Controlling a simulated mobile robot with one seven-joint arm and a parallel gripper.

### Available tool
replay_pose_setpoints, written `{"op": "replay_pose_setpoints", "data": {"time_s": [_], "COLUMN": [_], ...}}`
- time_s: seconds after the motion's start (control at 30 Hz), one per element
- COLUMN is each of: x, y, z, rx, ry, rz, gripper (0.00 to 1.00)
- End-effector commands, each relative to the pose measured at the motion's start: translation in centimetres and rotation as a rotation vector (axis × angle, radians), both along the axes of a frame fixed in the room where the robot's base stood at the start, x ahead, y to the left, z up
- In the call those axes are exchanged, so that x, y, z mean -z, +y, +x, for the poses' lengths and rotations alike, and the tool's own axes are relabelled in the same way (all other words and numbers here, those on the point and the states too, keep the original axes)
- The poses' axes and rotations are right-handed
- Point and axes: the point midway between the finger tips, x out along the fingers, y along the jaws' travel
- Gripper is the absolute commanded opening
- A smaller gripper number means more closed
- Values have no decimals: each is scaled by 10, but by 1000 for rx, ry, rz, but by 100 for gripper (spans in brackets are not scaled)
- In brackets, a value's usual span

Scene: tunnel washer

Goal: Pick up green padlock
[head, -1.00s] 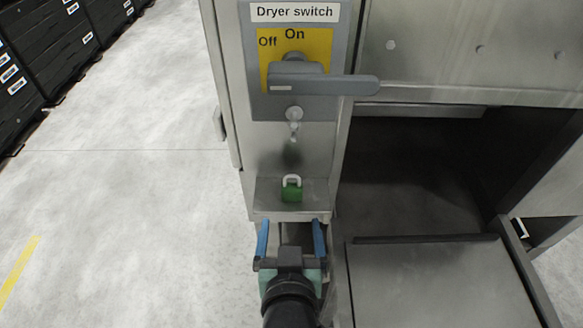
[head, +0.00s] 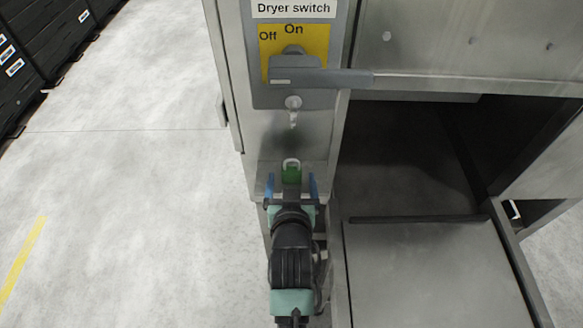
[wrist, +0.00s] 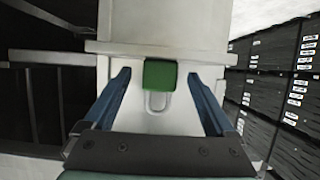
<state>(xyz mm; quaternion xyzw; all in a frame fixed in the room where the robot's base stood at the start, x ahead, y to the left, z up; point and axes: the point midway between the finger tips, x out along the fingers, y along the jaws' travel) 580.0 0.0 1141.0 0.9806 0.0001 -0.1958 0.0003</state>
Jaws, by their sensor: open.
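The green padlock (head: 291,174) with a pale shackle stands on a small metal ledge (head: 263,168) below the dryer switch. In the wrist view the padlock (wrist: 160,75) shows upside down, green body above and shackle below. My gripper (head: 292,186) is open, its blue fingers to the left and right of the padlock. In the wrist view the gripper (wrist: 164,92) has a clear gap between each finger and the padlock. Neither finger appears to touch it.
The grey switch handle (head: 322,79) juts out above, on the yellow Off/On plate (head: 266,50). A metal peg (head: 293,112) hangs below it. A dark opening (head: 400,150) and a metal panel (head: 440,270) lie to the right. Black crates (head: 40,40) stand far left beyond open floor.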

Motion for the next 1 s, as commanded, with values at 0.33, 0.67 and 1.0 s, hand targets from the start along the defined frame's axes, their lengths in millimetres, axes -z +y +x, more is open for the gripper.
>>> {"op": "replay_pose_setpoints", "data": {"time_s": [0.33, 0.67, 1.0], "x": [7, 6, 6], "y": [0, 0, 0], "z": [16, 16, 16], "rx": [0, 0, 0], "ry": [-1, -1, -1], "rz": [1, 1, 1], "gripper": [90, 56, 0]}}
